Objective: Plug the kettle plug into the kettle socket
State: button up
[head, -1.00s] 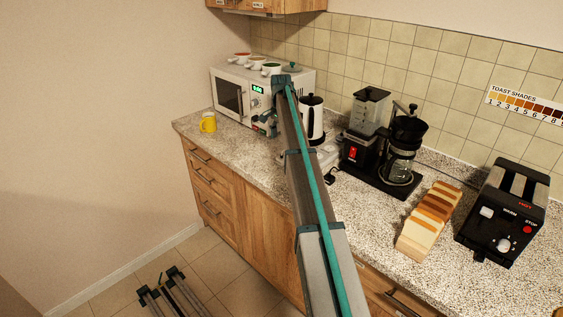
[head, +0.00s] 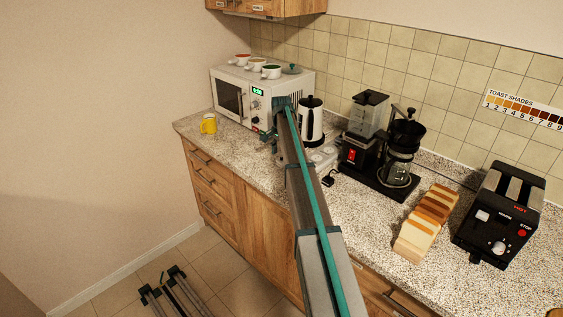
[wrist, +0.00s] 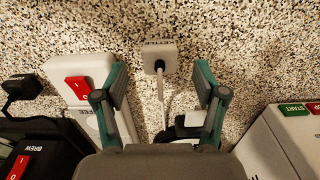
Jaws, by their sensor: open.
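In the wrist view my gripper (wrist: 161,82) points down at the counter with its two teal fingers apart. A small white square block (wrist: 159,50) with a dark round centre and a pale cord lies between and beyond the fingertips, apart from them; it looks like the kettle plug. A white socket block (wrist: 92,72) with a red switch is beside the left finger, its label partly hidden. I cannot tell which socket is the kettle's. In the head view my gripper (head: 268,138) is low before the microwave, partly hidden by my arm. The kettle (head: 312,121) stands behind my arm.
A black plug (wrist: 22,87) lies left of the socket block. A yellow mug (head: 208,124) stands at the counter's left end. The coffee maker (head: 398,155), bread slices (head: 426,222) and toaster (head: 500,215) are to the right.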

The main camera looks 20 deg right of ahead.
aim_at(282, 160)
jog(key=shift+f+p, duration=0.45)
jog(key=shift+f, duration=1.05)
jog(key=c, duration=1.2)
jog(key=shift+o, duration=0.2)
jog(key=shift+r, duration=0.15)
